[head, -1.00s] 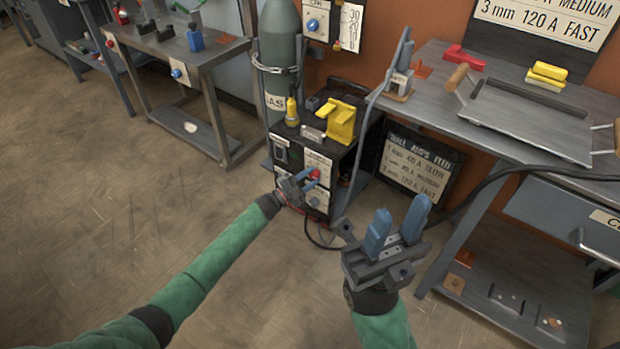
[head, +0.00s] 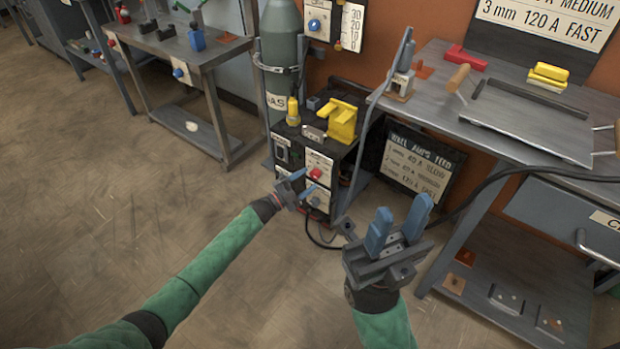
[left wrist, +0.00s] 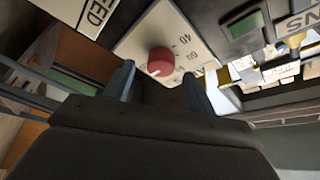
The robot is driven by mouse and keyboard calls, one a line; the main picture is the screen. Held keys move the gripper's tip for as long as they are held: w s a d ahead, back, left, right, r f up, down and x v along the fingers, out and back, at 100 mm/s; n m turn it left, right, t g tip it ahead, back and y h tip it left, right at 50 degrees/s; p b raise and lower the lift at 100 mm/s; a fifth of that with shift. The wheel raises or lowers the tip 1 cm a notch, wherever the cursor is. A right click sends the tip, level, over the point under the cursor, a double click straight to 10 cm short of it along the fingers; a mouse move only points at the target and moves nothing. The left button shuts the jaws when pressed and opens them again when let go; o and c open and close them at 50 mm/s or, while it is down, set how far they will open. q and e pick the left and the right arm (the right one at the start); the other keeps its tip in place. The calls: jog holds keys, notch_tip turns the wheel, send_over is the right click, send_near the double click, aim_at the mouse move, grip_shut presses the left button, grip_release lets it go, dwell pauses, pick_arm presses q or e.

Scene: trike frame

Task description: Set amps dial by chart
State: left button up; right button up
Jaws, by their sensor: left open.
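The red amps dial (head: 315,174) sits on a white plate on the front of the black welder (head: 330,150). In the left wrist view the red knob (left wrist: 160,62) shows close up, with 40 and 60 readable on its scale; I cannot read its setting surely. My left gripper (head: 303,183) is open and empty, just in front of the dial and apart from it. My right gripper (head: 402,208) is open and empty, right of the welder. A black chart board (head: 418,165) leans under the bench, listing wall, amps and feed. Another chart (head: 545,22) is partly cut off at the top.
A lower grey knob (head: 314,202) sits below the red dial. A gas cylinder (head: 281,60) stands behind the welder. The workbench (head: 440,95) is on the right, and a cable (head: 500,172) runs in front of it. The floor at left is clear.

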pick_arm(q)
jog(key=shift+v, duration=2.65)
